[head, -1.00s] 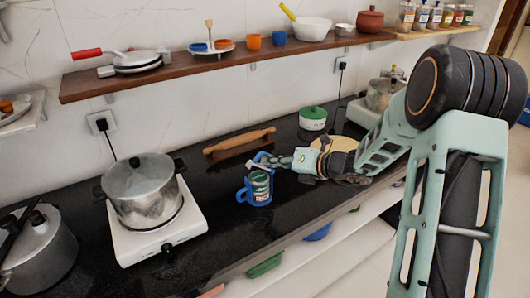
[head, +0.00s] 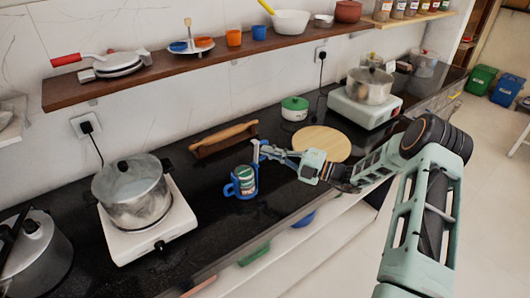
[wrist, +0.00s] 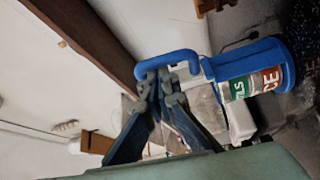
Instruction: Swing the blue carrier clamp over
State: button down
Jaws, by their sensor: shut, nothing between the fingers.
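In the wrist view the can (wrist: 248,85) appears sideways at the right, held by the blue carrier (wrist: 288,62). The blue clamp (wrist: 180,56) reaches from it as a bent bar to my fingertips. My gripper (head: 259,152) is beside the can's top right in the head view. In the wrist view my gripper (wrist: 164,76) is shut and empty, its tips close against the clamp's hooked end; contact is unclear.
A pot (head: 133,191) on a white hotplate (head: 157,247) stands left. A rolling pin (head: 222,138) lies behind the can. A round board (head: 322,143) and green-lidded pot (head: 295,109) are to the right. A wooden shelf (head: 205,56) runs above.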

jog(key=shift+w+d+f+m+t+y+b, duration=0.3)
jog(key=shift+d+f+m+b, duration=0.1)
jog(key=shift+f+m+b, duration=0.3)
jog(key=shift+w+d+f+m+t+y+b, duration=0.2)
jog(key=shift+d+f+m+t+b, duration=0.15)
jog(key=shift+f+m+b, duration=0.3)
jog(key=shift+w+d+f+m+t+y+b, duration=0.25)
jog(key=shift+d+f+m+b, duration=0.15)
jog(key=shift+f+m+b, duration=0.3)
jog(key=shift+d, duration=0.1)
jog(key=s+d, duration=0.7)
jog(key=d, duration=0.6)
jog(key=shift+f, duration=0.4)
